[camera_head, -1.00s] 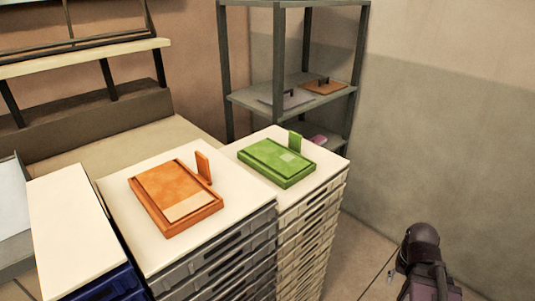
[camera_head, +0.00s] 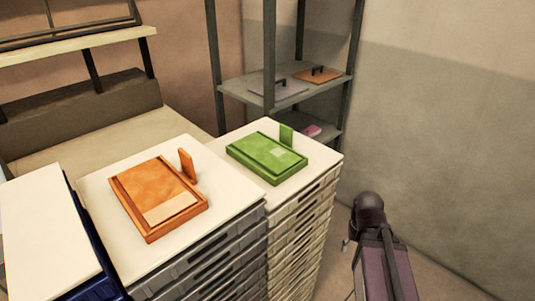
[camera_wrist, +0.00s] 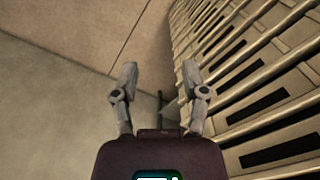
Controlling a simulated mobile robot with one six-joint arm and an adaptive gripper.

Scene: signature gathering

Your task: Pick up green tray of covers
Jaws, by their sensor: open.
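The green tray (camera_head: 262,163) lies flat on the white top of the right-hand crate stack. It holds green covers (camera_head: 268,150) with a paler patch on top, and a small green upright tab (camera_head: 286,135) stands at its back edge. In the wrist view my gripper (camera_wrist: 158,78) is open and empty, beside the ribbed side of a crate stack. The green tray is not in the wrist view. In the head view my arm is at the lower right, apart from the tray; the gripper fingers cannot be made out there.
An orange tray (camera_head: 150,226) lies on the neighbouring stack's white top (camera_head: 110,177). The cream crate stack (camera_head: 300,235) shows in the wrist view (camera_wrist: 265,90) close on the right. A metal shelf (camera_head: 235,88) stands behind. Open floor and a wall lie to the right.

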